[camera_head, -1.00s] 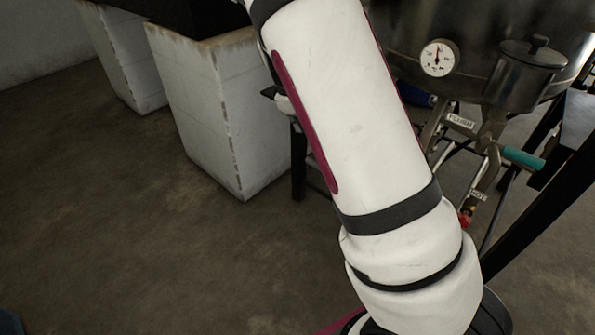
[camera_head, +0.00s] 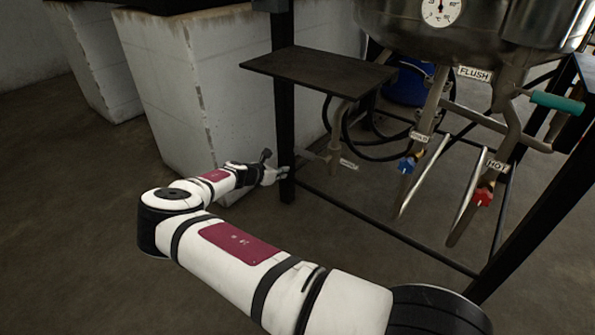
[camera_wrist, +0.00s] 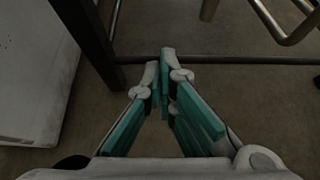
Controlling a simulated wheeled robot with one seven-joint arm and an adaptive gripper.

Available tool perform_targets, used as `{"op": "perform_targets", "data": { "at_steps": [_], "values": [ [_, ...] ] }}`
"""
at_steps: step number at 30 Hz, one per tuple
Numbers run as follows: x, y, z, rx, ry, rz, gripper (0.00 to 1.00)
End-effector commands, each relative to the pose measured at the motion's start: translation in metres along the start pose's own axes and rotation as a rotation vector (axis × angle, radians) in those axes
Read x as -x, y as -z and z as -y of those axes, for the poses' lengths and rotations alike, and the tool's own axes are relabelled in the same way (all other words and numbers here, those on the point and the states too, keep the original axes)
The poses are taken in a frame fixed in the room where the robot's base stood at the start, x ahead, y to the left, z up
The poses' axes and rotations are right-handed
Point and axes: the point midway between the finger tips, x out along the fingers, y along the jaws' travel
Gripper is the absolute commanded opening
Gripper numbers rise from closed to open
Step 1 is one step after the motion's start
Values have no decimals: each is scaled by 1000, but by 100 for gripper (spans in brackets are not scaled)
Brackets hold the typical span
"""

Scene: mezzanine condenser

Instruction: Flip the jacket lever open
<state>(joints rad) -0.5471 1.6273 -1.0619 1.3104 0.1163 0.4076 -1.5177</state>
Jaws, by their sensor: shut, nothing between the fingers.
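My gripper (camera_head: 274,172) is shut and empty, left of the black stand leg in the head view. No label that I can read says jacket. A grey pipe fitting (camera_head: 336,145) with a thin lever-like piece (camera_head: 312,156) and a small label (camera_head: 348,164), too small to read, hangs just right of that leg. The gripper is apart from it, with the leg between them in the picture. A teal handle (camera_head: 557,103) sits at upper right, near the FLUSH label (camera_head: 475,75).
The black leg (camera_head: 285,120) stands close to my gripper, under a dark shelf (camera_head: 318,68). A blue valve (camera_head: 406,165) and a red valve (camera_head: 483,197) hang at right below the steel vessel (camera_head: 385,22). White blocks (camera_head: 165,95) stand at left. The left floor is clear.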

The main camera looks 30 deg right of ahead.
Motion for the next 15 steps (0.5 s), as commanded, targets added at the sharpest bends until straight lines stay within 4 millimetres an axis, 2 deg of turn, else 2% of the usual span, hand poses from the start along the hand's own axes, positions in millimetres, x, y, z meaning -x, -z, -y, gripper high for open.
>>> {"op": "perform_targets", "data": {
  "at_steps": [11, 15],
  "values": [
    [-2, 4, -1, 17, -5, 6, 0],
    [-10, 4, -1, 15, -4, 6, 0]
  ]
}}
